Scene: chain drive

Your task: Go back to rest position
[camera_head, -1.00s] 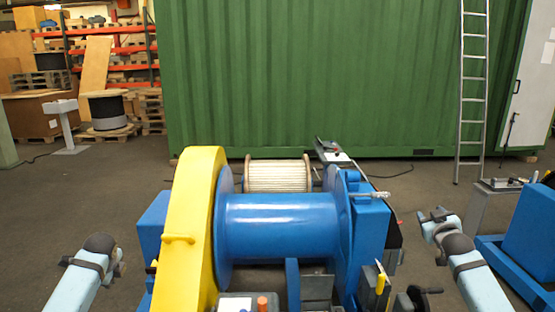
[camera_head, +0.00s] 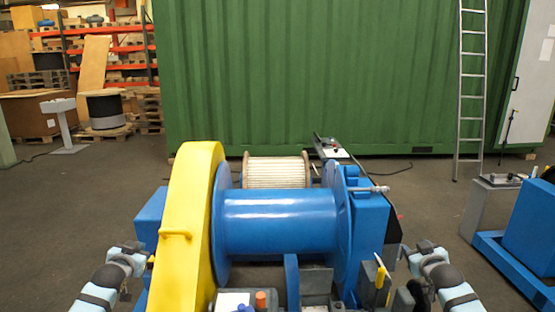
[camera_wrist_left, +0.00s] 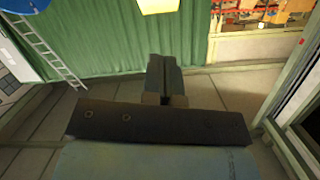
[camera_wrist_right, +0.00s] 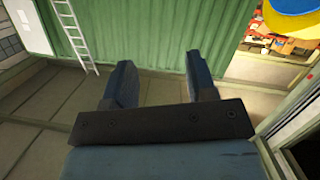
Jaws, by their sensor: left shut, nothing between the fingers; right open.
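My left gripper (camera_head: 133,252) is beside the yellow chain guard (camera_head: 186,230), to its left and apart from it in the picture. In the left wrist view its two fingers (camera_wrist_left: 164,68) are shut together with nothing between them. My right gripper (camera_head: 424,250) is to the right of the blue machine (camera_head: 372,222). In the right wrist view its fingers (camera_wrist_right: 161,75) stand wide apart and the gap is empty. The blue drum (camera_head: 280,222) lies between the two arms. Neither gripper holds anything.
A rope reel (camera_head: 277,173) stands behind the drum. A hand crank (camera_head: 418,292) and a yellow-handled tool (camera_head: 381,273) are near my right arm. A grey stand (camera_head: 487,205) and a blue frame (camera_head: 520,262) are at the right. Open floor lies before the green container (camera_head: 320,75).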

